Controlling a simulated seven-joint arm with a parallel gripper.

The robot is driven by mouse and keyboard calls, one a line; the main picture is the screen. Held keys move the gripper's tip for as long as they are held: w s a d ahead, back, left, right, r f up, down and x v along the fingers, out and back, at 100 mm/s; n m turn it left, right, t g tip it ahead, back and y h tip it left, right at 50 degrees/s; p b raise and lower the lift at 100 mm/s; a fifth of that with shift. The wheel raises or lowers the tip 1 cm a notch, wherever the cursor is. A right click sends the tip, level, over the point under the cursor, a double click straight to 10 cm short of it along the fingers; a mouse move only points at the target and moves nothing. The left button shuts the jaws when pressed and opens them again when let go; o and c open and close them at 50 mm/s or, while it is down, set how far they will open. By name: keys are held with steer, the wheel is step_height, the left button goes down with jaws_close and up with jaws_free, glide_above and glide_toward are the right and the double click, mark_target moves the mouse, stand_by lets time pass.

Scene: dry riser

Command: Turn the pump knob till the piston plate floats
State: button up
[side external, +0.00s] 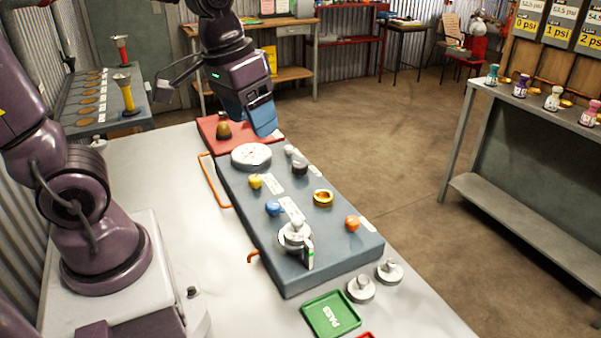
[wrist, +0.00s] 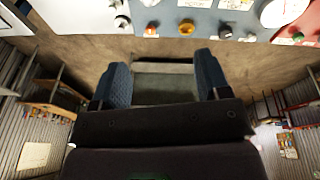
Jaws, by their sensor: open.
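My gripper (side external: 262,122) hangs beside the far end of the grey-blue panel (side external: 330,256), right of a domed brown knob on a red base. In the wrist view its blue fingers (wrist: 162,78) are spread with nothing between them. A silver round plate assembly (side external: 294,236), likely the piston plate, sits at the panel's near end beside an upright marker with a green band. I cannot tell whether it floats. The panel carries yellow (side external: 255,181), blue (side external: 273,208) and orange (side external: 352,224) knobs and a dark-based knob (side external: 299,166). Which is the pump knob is unclear.
Two loose silver weights (side external: 361,289) (side external: 390,271) and a green PASS tray (side external: 331,314) lie at the near end. An orange handle (side external: 212,181) runs along the left side.

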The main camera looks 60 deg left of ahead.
steer(key=w+a+f+n+g, duration=0.2)
steer(key=w+a+f+n, duration=0.2)
steer(key=w+a, duration=0.3)
steer(key=n, duration=0.8)
glide_above(300, 164)
step_height(300, 164, down, 8)
steer(key=shift+g, duration=0.3)
step_height(300, 164, down, 13)
steer(key=shift+a+f, duration=0.1)
